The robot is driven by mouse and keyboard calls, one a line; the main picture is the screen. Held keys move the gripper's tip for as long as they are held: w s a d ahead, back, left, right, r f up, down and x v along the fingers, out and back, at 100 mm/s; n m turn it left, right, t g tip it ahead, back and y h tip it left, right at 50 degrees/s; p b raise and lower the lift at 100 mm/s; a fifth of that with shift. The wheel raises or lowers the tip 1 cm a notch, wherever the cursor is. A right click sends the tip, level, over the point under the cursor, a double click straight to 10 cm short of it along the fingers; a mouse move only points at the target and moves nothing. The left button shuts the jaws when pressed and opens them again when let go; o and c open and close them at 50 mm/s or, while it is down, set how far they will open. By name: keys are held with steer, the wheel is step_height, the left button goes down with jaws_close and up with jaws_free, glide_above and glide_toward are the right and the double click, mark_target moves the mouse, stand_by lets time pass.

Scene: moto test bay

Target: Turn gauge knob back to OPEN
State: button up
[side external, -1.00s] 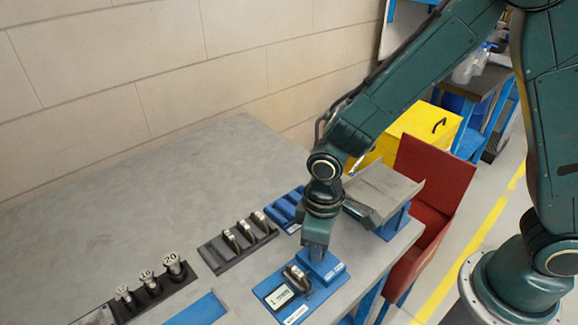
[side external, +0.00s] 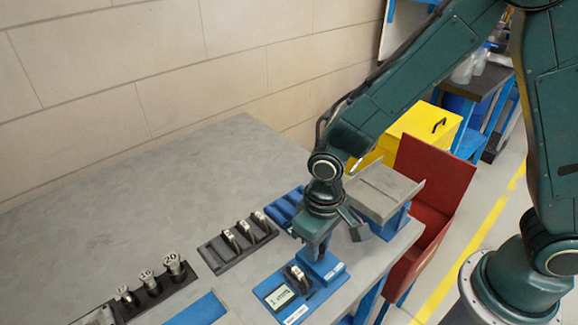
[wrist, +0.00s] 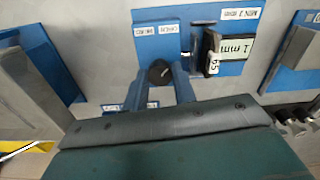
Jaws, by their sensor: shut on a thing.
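The blue gauge block (side external: 325,268) stands at the right end of a blue base plate near the table's front edge. In the side view, my gripper (side external: 319,248) is over the block and hides the knob. The pointer's exact setting cannot be read.
A gauge with a white display (side external: 280,297) sits beside the block on the same plate. A dark rack (side external: 237,242) with metal pieces, a blue rack (side external: 286,207) and a grey sloped tray (side external: 382,192) stand close by. The table's back left is clear.

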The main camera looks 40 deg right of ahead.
mark_target(323, 246)
steer(key=o, duration=1)
step_height(323, 246, up, 14)
stand_by(0.4)
steer(key=shift+d, duration=0.15)
steer(key=s+d+r+t, duration=0.2)
steer(key=s+d+r, duration=0.2)
steer(key=s+d, duration=0.2)
steer(key=s+d+r+m+t, duration=0.1)
steer(key=s+d+r+t, duration=0.2)
steer(key=d, duration=0.8)
steer(key=s+r, duration=0.2)
steer(key=s, duration=0.1)
steer(key=shift+s+m+t, duration=0.3)
steer(key=shift+s, duration=0.05)
